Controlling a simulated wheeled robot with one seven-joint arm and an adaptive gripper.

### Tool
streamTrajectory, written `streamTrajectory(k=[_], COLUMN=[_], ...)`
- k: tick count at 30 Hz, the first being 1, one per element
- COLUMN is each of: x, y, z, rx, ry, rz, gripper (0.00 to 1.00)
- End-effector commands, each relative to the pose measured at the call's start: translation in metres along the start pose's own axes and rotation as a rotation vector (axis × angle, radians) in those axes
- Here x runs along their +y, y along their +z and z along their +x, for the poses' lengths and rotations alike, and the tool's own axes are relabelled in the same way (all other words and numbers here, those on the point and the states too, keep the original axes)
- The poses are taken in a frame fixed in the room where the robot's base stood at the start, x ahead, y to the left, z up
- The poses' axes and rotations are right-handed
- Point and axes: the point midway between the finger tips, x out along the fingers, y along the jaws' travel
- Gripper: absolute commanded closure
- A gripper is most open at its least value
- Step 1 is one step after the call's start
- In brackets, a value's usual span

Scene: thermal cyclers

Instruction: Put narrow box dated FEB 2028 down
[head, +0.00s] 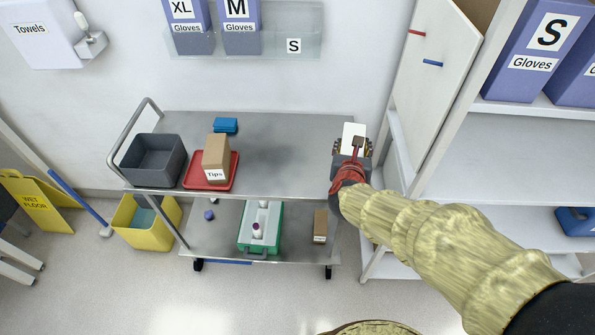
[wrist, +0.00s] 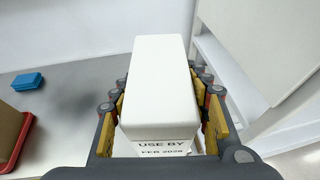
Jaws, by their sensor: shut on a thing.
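The narrow box is white, and in the wrist view the box (wrist: 158,85) bears the print "USE BY FEB 2028" on its near end. My gripper (wrist: 162,115) is shut on it, with fingers along its left and right sides. In the head view the white box (head: 353,133) shows above my gripper (head: 352,150), at the right end of the cart's grey top shelf (head: 285,150). I cannot tell whether the box touches the shelf. My gripper hides its lower part in the head view.
On the cart top stand a grey bin (head: 157,160), a red tray (head: 233,180) with a brown Tips box (head: 215,155), and a blue item (head: 226,125). The shelf's middle is clear. A white shelving unit (head: 440,130) stands close on the right.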

Motion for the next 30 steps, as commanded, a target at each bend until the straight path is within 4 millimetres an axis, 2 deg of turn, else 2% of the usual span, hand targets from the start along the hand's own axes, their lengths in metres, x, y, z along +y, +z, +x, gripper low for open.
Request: streamTrajectory(k=[6,10,14,17,28,30], x=[0.03,0.041,0.046,0.052,0.085,0.09], y=[-0.014,-0.018,-0.02,-0.022,-0.027,-0.036], z=[-0.031,-0.043,-0.046,-0.036,0.043,0.058], rx=[-0.007,-0.008,-0.007,-0.006,-0.005,-0.004], ry=[0.093,0.129,0.145,0.148,0.147,0.147], rz=[-0.032,-0.044,-0.051,-0.052,-0.053,-0.054], gripper=[0.87,0.87,0.87,0.87,0.87,0.87])
